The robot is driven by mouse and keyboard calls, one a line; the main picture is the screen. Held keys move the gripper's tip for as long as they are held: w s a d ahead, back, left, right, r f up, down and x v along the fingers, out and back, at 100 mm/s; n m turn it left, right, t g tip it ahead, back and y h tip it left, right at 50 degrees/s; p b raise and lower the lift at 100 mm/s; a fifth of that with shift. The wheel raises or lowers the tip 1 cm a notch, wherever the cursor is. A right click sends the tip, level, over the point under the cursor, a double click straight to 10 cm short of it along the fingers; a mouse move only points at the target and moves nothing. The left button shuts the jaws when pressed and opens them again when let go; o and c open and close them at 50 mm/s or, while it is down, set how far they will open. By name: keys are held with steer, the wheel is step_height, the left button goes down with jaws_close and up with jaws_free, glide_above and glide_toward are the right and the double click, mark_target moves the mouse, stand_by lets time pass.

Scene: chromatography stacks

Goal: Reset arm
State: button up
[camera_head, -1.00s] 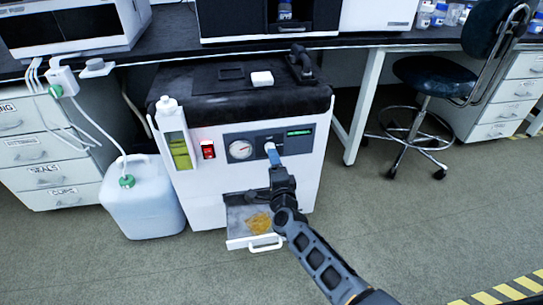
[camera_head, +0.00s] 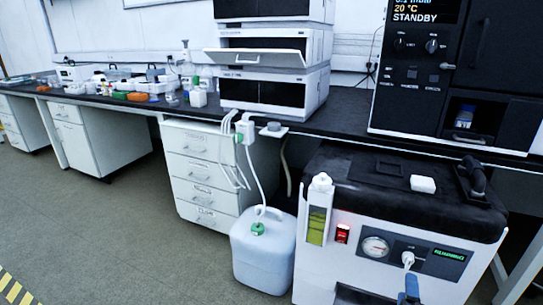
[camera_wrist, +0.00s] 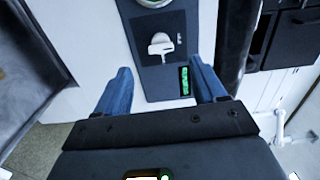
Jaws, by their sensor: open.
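My gripper (camera_wrist: 160,66) is open and empty in the wrist view, its two blue fingers spread. A white knob (camera_wrist: 160,44) on the dark control panel (camera_wrist: 150,86) lies in line with the gap between the fingers; whether they touch it I cannot tell. In the head view my gripper (camera_head: 409,287) shows only in part at the bottom edge, just below the knob (camera_head: 408,258) on the front of the white machine (camera_head: 330,265). A gauge (camera_head: 375,246) sits left of the knob and a lit green display (camera_head: 449,254) right of it.
A pale jug (camera_head: 263,262) with tubing stands on the floor left of the machine. A drawer unit (camera_head: 195,190) and the long black bench (camera_head: 345,110) are behind. A stacked instrument (camera_head: 275,75) stands on the bench. Open floor lies at the left.

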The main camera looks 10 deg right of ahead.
steer(key=s+a+r+n+y, duration=0.2)
steer(key=s+a+n, duration=0.3)
steer(key=s, duration=0.4)
steer(key=s+a+r+n+t+y, duration=0.1)
steer(key=s+a+r+n+y, duration=0.2)
steer(key=s+n, duration=0.5)
steer(key=s+a+r+n+y, duration=0.25)
steer(key=s+a, duration=0.35)
steer(key=s, duration=0.5)
steer(key=s+a+r+n+g+y, duration=0.1)
steer(key=s+a+r+n, duration=0.2)
steer(key=s+r+n, duration=0.25)
steer(key=s+a+r+n+y, duration=0.2)
steer(key=s+a+r+n, duration=0.15)
steer(key=s+r, duration=0.3)
step_height(320, 180, up, 19)
steer(key=p, duration=1.8)
steer(key=shift+w+d+p, duration=0.15)
steer(key=shift+w+p, duration=0.15)
steer(key=shift+p, duration=0.1)
steer(key=shift+f+h, duration=0.15)
steer(key=shift+h, duration=0.1)
